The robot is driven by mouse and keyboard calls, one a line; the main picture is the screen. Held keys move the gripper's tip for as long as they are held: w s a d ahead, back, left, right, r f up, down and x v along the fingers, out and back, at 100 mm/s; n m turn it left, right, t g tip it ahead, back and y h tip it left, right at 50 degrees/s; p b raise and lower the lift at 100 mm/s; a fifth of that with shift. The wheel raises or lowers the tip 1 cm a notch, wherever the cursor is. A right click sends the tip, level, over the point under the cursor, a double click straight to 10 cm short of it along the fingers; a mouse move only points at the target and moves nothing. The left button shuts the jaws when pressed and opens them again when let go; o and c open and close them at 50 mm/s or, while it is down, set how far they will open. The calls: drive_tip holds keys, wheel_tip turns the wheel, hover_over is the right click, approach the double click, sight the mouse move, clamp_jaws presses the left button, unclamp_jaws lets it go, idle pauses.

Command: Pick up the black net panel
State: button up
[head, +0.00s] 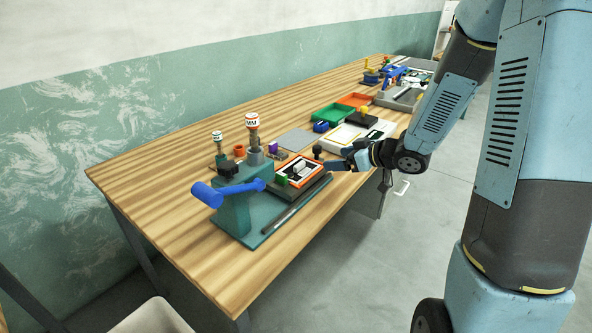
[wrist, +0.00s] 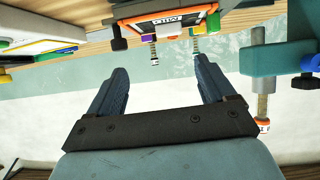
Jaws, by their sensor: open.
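I cannot clearly make out a black net panel. A dark flat piece with an orange border and a white part on it (head: 297,170) lies on a dark block beside the teal press (head: 237,208); I cannot tell whether it is netting. An orange-edged dark piece also shows at the top of the wrist view (wrist: 165,20). My gripper (head: 335,164) is at the bench's front edge, just right of that piece, its fingers pointing left. In the wrist view my gripper (wrist: 155,66) is open, with nothing between its fingers.
The press has a blue handle (head: 208,195). A grey flat sheet (head: 297,141), a green tray (head: 331,113), an orange tray (head: 354,100) and a white tray (head: 352,134) lie farther back. The wooden bench top (head: 150,180) is clear at left.

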sight(301, 164)
drive_tip(key=x, duration=0.9)
drive_tip(key=s+a+x, duration=0.1)
drive_tip(key=x, duration=0.4)
drive_tip(key=shift+a, duration=0.1)
drive_tip(key=shift+c, duration=0.4)
drive_tip(key=c, duration=1)
